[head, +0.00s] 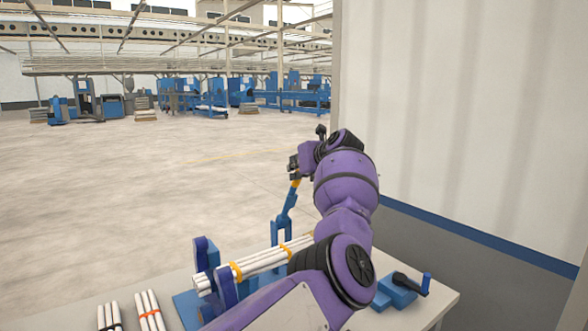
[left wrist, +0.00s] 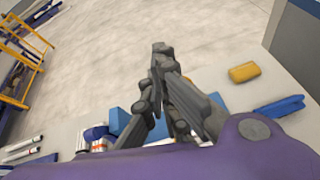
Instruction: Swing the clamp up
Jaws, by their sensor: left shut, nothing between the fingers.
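The clamp (head: 288,205) is a blue arm with an orange tip, rising steeply from a blue forked post and leaning slightly right. My left gripper (head: 294,170) is at the clamp's orange tip in the head view; whether they touch I cannot tell. In the left wrist view its dark fingers (left wrist: 161,55) are shut with nothing between them. White pipes (head: 262,264) with orange bands lie in the blue fixture (head: 187,309) below. My purple left arm hides the fixture's right part. My right gripper is not in view.
Two small bundles of white pipes (head: 151,308) lie at the table's left. A yellow block (left wrist: 244,72) shows in the left wrist view. A wall (head: 470,130) stands on the right.

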